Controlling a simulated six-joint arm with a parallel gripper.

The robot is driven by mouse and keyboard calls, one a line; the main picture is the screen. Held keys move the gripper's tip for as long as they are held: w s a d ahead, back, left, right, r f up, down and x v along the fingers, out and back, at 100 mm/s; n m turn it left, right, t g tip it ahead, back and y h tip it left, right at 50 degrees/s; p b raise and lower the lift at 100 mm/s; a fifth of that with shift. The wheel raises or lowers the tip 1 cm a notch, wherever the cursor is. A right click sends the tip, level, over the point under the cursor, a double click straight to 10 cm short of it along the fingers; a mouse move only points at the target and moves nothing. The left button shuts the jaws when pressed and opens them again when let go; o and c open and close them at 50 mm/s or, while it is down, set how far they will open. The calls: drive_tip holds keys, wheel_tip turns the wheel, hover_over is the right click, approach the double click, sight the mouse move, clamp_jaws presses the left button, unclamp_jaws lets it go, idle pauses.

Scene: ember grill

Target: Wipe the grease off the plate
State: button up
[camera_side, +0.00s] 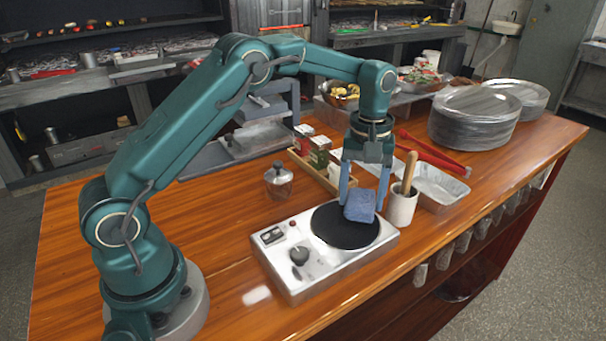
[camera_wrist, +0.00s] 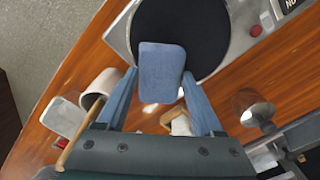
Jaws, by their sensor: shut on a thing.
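A hot plate unit (camera_side: 318,270) with a white body, a knob and a round black plate (camera_side: 328,228) sits near the front edge of the wooden table. The black plate also shows in the wrist view (camera_wrist: 205,30). My gripper (camera_side: 362,205) points down over the plate and is shut on a blue sponge (camera_side: 359,207). In the wrist view the sponge (camera_wrist: 160,68) sits between the two blue fingers and overlaps the plate's edge. The sponge is at or just above the plate; I cannot tell if it touches. I cannot make out grease on the black surface.
A cream cup (camera_side: 401,207) with a wooden-handled tool stands close right of my gripper. Behind are a metal tray (camera_side: 440,187), red tongs (camera_side: 432,152) and a wooden box (camera_side: 315,172). A lidded jar (camera_side: 279,182) stands behind the unit. Plate stacks (camera_side: 474,120) stand at right.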

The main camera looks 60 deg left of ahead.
sight(321, 228)
drive_tip(key=shift+w, duration=0.25)
drive_tip(key=shift+s, duration=4.8)
wheel_tip(321, 228, up, 8)
drive_tip(key=shift+r, duration=0.15)
